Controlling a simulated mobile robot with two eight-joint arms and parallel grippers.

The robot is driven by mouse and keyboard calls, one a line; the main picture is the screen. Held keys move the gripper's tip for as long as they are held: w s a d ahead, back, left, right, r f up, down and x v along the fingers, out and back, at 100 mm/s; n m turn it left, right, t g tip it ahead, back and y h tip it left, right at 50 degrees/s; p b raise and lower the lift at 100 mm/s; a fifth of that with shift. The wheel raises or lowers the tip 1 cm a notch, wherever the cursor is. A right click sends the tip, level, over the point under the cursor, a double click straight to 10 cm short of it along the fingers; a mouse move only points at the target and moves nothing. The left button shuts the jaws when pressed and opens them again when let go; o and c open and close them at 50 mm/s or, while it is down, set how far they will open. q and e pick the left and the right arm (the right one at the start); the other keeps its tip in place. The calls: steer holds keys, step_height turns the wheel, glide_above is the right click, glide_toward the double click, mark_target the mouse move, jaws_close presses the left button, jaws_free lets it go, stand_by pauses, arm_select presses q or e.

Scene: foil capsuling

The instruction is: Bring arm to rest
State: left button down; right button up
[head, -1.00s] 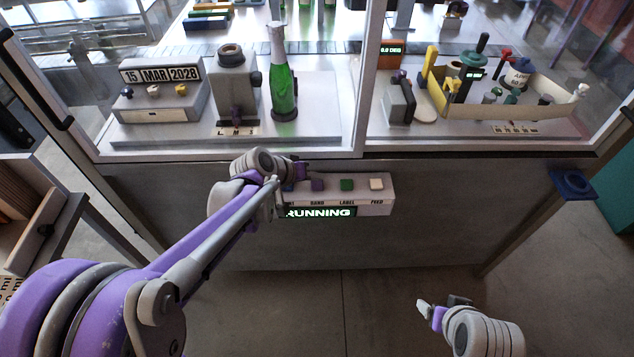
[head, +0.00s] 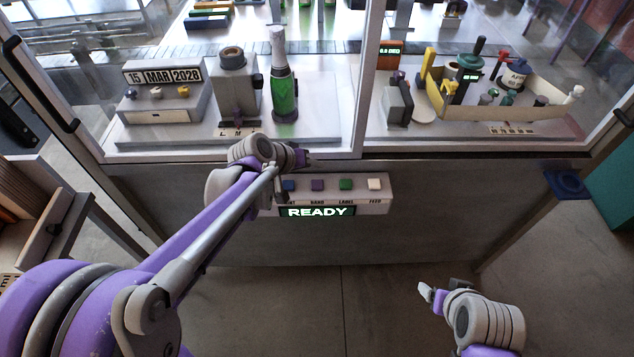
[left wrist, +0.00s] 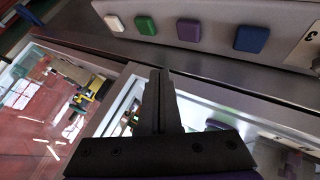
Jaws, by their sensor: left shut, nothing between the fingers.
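My left arm reaches in from the left in the head view. Its gripper (head: 305,161) is just above the button panel (head: 384,205), in front of the machine. In the left wrist view its dark fingers (left wrist: 160,100) are together, with nothing between them. The panel has blue (head: 288,185), purple (head: 317,184), green (head: 346,183) and white (head: 375,183) buttons. Its display (head: 317,211) reads READY. My right gripper (head: 440,292) is low at the right, clear of the machine; its finger gap is not clear.
Behind the glass stand a date block (head: 163,92) reading 15 MAR 2028, a grey device (head: 238,85) and a green bottle (head: 283,90). A yellow-walled tray (head: 470,112) holds small items at the right. A blue bracket (head: 567,184) juts from the right side. The floor in front is clear.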

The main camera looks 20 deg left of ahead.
stand_by(0.5)
arm_select(q)
steer(key=s+a+f+m+g+y, duration=0.1)
steer(key=s+y, duration=0.1)
steer(key=s, duration=0.9)
steer(key=s+a+f+m+g+y, duration=0.1)
steer(key=s+y, duration=0.1)
steer(key=s, duration=1)
steer(key=shift+s+a+f+m+y, duration=0.25)
steer(key=shift+s+f+m+y, duration=0.05)
steer(key=shift+f+y, duration=0.1)
stand_by(1.5)
